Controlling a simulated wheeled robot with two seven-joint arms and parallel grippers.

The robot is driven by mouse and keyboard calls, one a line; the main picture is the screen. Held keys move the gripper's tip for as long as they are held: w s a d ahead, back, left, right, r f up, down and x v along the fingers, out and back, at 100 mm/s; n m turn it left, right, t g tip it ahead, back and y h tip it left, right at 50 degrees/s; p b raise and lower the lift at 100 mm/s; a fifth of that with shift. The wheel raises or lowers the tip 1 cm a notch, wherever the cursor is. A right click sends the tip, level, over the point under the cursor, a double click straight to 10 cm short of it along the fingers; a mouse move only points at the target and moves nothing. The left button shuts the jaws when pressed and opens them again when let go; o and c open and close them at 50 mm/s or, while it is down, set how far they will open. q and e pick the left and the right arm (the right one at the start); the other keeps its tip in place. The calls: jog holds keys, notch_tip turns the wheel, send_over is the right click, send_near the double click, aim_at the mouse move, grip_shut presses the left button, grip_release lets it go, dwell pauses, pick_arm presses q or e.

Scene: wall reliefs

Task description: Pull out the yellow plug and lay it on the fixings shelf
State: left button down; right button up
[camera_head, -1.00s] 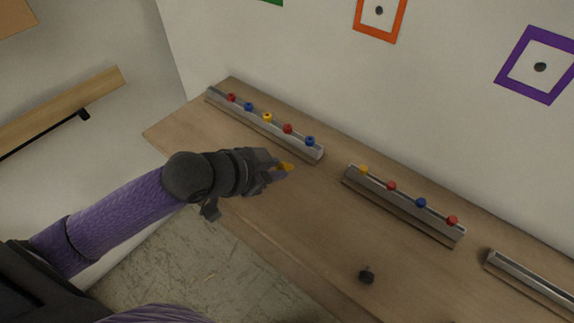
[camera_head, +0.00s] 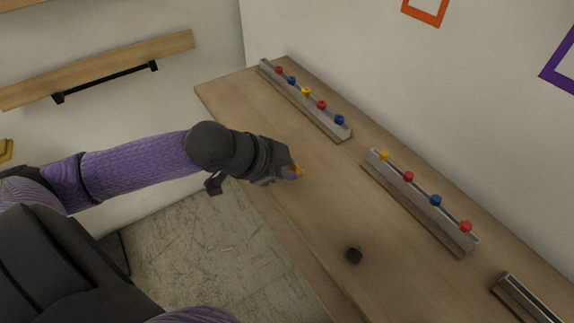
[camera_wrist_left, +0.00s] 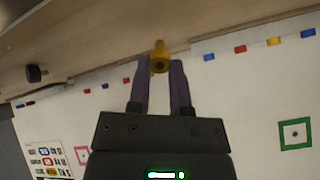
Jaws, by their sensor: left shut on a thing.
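My left gripper (camera_head: 292,172) is shut on the yellow plug (camera_head: 299,171), which pokes out past the fingertips over the wooden worktop. In the left wrist view the yellow plug (camera_wrist_left: 160,58) sits between the tips of the two fingers, its round end with a dark centre facing the camera. The plug is clear of the rails. A wooden shelf (camera_head: 120,62) with a black bar below it is on the wall at the left; I cannot tell if it is the fixings shelf. My right gripper is not in view.
On the worktop (camera_head: 330,200), two grey rails (camera_head: 312,108) (camera_head: 412,202) hold red, blue and yellow plugs, and a third rail (camera_head: 525,300) is at the lower right. A black knob (camera_head: 354,255) stands near the front edge. Coloured frames (camera_head: 427,10) are on the wall.

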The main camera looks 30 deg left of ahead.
pick_arm(q)
jog(key=shift+f, duration=0.85)
